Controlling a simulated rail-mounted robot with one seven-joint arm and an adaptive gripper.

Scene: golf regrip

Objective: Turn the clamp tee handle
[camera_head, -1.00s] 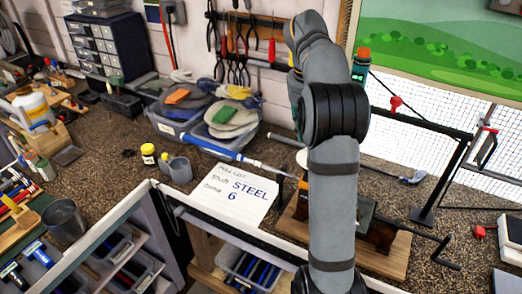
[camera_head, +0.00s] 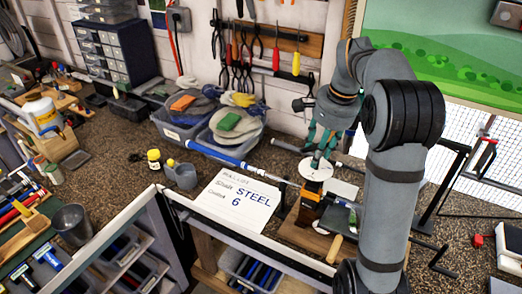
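The clamp (camera_head: 311,189), with an orange-brown body, stands on a wooden base (camera_head: 299,236) at the bench's front edge, right of the paper card. A club shaft with a blue grip (camera_head: 222,151) runs towards it from the left. A white disc (camera_head: 308,172) shows just above the clamp. The tee handle cannot be made out clearly; the gripper and arm cover part of this area.
A card reading "STEEL 6" (camera_head: 238,201) lies left of the clamp. A tool with a wooden handle (camera_head: 335,249) lies in front. Bins of rags (camera_head: 232,127) stand behind. A black frame (camera_head: 441,185) stands right of my arm. Cups and a yellow-lidded jar (camera_head: 153,159) stand left.

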